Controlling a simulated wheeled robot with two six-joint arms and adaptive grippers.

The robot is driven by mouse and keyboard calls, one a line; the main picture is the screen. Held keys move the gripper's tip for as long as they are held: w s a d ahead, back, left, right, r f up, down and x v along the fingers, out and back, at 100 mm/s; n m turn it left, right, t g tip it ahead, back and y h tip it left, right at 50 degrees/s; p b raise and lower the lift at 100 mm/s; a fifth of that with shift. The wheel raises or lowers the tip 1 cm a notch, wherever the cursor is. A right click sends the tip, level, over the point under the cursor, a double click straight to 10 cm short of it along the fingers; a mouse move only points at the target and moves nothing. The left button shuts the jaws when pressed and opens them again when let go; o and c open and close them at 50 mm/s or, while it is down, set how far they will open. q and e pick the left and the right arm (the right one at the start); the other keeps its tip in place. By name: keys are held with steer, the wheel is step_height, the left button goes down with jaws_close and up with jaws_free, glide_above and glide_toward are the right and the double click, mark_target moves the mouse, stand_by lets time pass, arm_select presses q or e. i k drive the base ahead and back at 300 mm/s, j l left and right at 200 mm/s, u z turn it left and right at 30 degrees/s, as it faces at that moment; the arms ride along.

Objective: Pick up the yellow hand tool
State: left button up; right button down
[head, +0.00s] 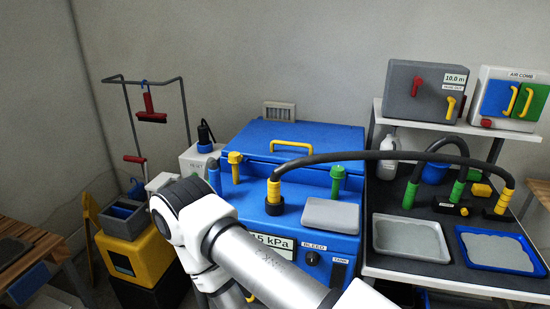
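The hand tool with a yellow cuff (504,202) lies on the dark top of the right-hand bench; its black body rests near the back of the blue tray. A black hose runs from this cuff in an arch to a yellow-collared port (273,191) on the blue machine. A green-cuffed tool (457,193) lies just left of it, and another green cuff (410,195) is further left. One of my arms crosses the lower middle of the view, in front of the blue machine. Neither of my grippers shows, so their hold is hidden.
The blue machine (318,255) has a lid with a yellow handle and a grey pad (331,215). A grey tray (407,222) and a blue tray (539,256) fill the bench front. A shelf (399,122) with control boxes overhangs the bench back. A yellow bin (152,252) stands left.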

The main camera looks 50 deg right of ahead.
mark_target(500, 214)
steer(key=z, duration=3.15)
